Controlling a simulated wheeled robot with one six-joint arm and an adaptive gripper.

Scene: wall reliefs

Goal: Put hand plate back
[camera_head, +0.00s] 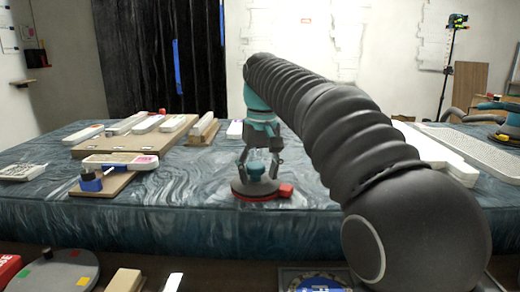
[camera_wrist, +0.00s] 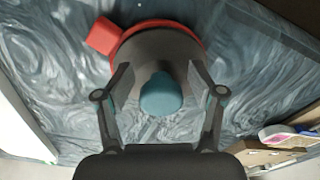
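A round dark plate with a red rim, a red side tab and a teal knob, which looks like the hand plate (camera_head: 248,190), lies flat on the marbled blue table near its front edge. It also shows in the wrist view (camera_wrist: 157,47). My gripper (camera_head: 259,163) is above it, pointing down, with one finger on each side of the knob. In the wrist view my gripper (camera_wrist: 160,82) is open, with gaps between both fingers and the knob (camera_wrist: 161,95). My arm hides part of the table to the right.
Wooden boards with pale blocks (camera_head: 130,137) and a clamp (camera_head: 92,182) stand on the table's left. A perforated white panel (camera_head: 478,145) lies at the right. A round grey disc with coloured patches (camera_head: 58,272) is in the left foreground. Table around the plate is clear.

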